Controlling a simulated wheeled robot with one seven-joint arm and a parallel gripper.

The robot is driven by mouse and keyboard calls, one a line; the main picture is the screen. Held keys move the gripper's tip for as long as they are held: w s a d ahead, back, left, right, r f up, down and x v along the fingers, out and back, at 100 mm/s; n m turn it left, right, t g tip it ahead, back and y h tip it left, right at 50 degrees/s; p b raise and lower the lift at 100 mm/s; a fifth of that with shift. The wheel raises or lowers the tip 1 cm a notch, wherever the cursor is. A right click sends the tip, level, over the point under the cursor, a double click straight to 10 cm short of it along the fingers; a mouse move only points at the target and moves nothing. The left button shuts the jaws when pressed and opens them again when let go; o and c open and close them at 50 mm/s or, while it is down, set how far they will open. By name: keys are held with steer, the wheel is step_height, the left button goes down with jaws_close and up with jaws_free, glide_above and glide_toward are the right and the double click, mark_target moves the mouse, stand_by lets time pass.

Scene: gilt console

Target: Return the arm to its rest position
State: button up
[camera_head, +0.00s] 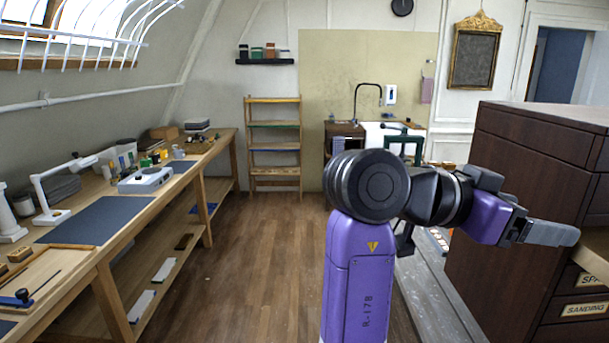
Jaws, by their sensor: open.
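My purple and black arm rises in the lower middle of the head camera view and bends to the right. My gripper (553,232) is at its end, pointing right, in front of the dark wooden cabinet (480,215) in this view. The grey fingers are seen nearly side-on and overlap, so the gap between them is hardly visible. The gripper is open, and I see nothing held in it. I cannot tell how far the fingers are from the cabinet.
A long wooden workbench (92,255) with a lamp (58,190) and tools runs along the left wall. A shelf rack (273,150) and a sink (382,135) stand at the back. The wooden floor (250,270) between bench and arm is clear.

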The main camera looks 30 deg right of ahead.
steer(key=w+r+n+t+h, duration=0.2)
steer(key=w+n+t+h, duration=0.4)
steer(key=w+n+t, duration=0.65)
steer(key=w+a+f+n+t+y, duration=0.3)
steer(key=a+f+n+t+y, duration=0.2)
steer(key=a+f+t, duration=0.15)
steer(key=w+a+f+n+t+y, duration=0.4)
steer(key=a+f+n+t+y, duration=0.1)
steer(key=a+f+n+t, duration=0.15)
steer(key=s+a+f+n+y, duration=0.2)
steer(key=s+a+f+y, duration=0.7)
steer(key=s+a+f, duration=0.1)
steer(key=s+a+f+m+g, duration=0.1)
steer(key=s+f, duration=0.5)
steer(key=s, duration=0.6)
steer(key=s+a+f+m+g, duration=0.1)
steer(key=s+f+g, duration=0.3)
steer(key=s, duration=0.8)
step_height(320, 180, down, 2)
steer(key=shift+a+m+y, duration=0.3)
steer(key=shift+m+y, duration=0.1)
steer(key=shift+m, duration=0.4)
